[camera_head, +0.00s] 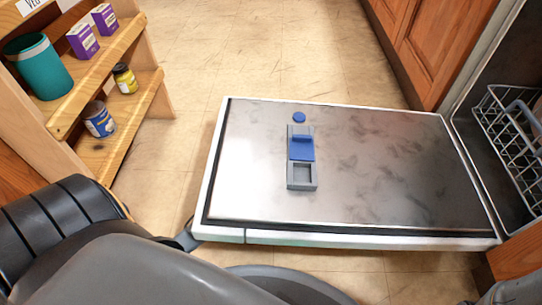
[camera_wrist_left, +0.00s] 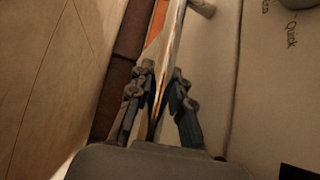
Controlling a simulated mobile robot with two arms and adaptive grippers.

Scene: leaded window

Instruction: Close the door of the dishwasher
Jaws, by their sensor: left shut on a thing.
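The dishwasher door (camera_head: 400,170) lies open, folded down roughly flat, with its metal inner face up and a white rim around it. A grey and blue detergent dispenser (camera_head: 301,175) sits in that face. My left gripper (camera_head: 186,236) is at the door's near left corner, mostly hidden behind my arm in the head view. In the left wrist view, the left gripper (camera_wrist_left: 161,82) has its fingers closed around a shiny metal handle bar (camera_wrist_left: 175,38). The bar runs beside the door's white front panel (camera_wrist_left: 275,90), which carries printed text. My right gripper is not visible.
A wire dish rack (camera_head: 505,125) stands inside the dishwasher at the right. Wooden cabinets (camera_head: 425,40) are behind it. A wooden shelf (camera_head: 100,95) with cans and boxes stands at the left. Tiled floor (camera_head: 260,60) is clear beyond the door.

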